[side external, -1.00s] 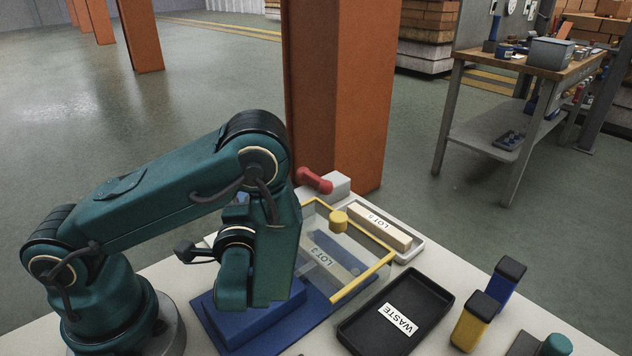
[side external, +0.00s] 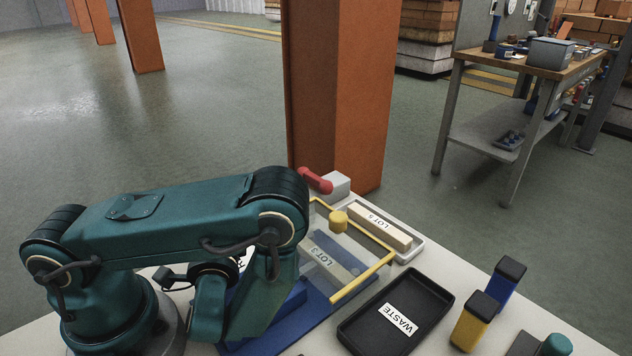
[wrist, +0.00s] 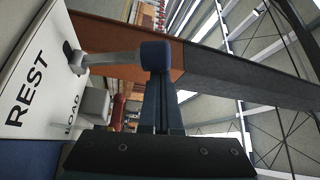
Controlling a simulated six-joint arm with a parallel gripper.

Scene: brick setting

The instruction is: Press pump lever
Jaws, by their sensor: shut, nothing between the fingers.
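The lever with a grey arm (wrist: 108,59) and a dark blue knob (wrist: 156,55) stands out from a white panel at the upper left of the wrist view. I take it to be the pump lever; my arm hides it in the side view. My gripper (wrist: 161,88) is shut and empty, its fingers pointing at the knob. The knob appears right at the fingertips; I cannot tell whether they touch. The white panel carries the words REST (wrist: 27,89) and LOAD. In the side view my gripper's fingers are hidden behind my arm.
A red handle (side external: 316,181) on a grey block stands behind a clear, yellow-edged cover (side external: 365,285) with a yellow knob. A LOT 5 bar lies in a white tray (side external: 418,251). A black WASTE tray (side external: 431,328) and yellow (side external: 473,322) and blue (side external: 506,284) blocks are to the right.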

